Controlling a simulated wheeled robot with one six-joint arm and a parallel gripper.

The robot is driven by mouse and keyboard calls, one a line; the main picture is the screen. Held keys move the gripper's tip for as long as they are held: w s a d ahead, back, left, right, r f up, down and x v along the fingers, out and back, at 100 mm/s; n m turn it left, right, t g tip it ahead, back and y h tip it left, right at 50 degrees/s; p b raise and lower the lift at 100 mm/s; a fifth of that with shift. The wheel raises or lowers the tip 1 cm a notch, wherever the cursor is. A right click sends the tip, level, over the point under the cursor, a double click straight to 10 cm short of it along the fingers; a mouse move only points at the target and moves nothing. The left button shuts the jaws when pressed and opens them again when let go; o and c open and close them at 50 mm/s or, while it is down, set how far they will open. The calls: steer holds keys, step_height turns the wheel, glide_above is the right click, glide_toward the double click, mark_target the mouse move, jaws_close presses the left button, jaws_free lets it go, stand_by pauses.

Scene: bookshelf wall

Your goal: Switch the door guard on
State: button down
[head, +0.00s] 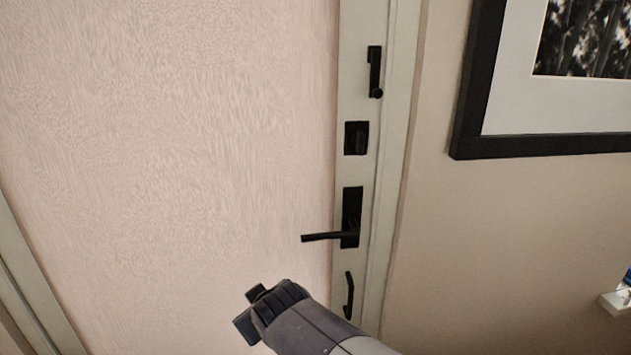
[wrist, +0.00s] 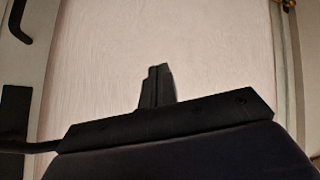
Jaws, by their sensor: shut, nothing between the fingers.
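The door guard (head: 375,72) appears to be the slim black fitting at the top of the white door edge strip in the head view, with a round knob at its lower end. It hangs upright against the strip. My gripper (head: 250,312) is low in the head view, in front of the pale door panel, well below and left of the guard. In the wrist view the fingers (wrist: 156,86) are together and empty, with the door panel behind them. The guard cannot be made out in the wrist view.
Below the guard are a square black lock plate (head: 356,138), a lever handle (head: 350,218) pointing left, and a curved black pull (head: 349,296). The pale door panel (head: 170,140) fills the left. A black-framed picture (head: 480,100) hangs on the wall at right.

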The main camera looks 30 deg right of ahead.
steer(key=w+d+r+n+h+p, duration=0.2)
steer(key=d+r+p, duration=0.2)
steer(key=r, duration=0.8)
steer(key=w+d+r+n+h+p, duration=0.1)
steer(key=w+d+r+h+p, duration=0.2)
steer(key=r, duration=1)
steer(key=s+d+r+h+p, duration=0.2)
steer(key=d+r, duration=0.1)
steer(key=r, duration=0.6)
steer(key=s+d+r+g+h+p, duration=0.1)
steer(key=s+d+r+h+p, duration=0.1)
steer(key=r, duration=0.8)
steer(key=s+d, duration=0.1)
steer(key=d, duration=0.1)
steer(key=shift+d+r+p, duration=0.3)
steer(key=shift+p, duration=0.1)
steer(key=shift+s+d, duration=0.1)
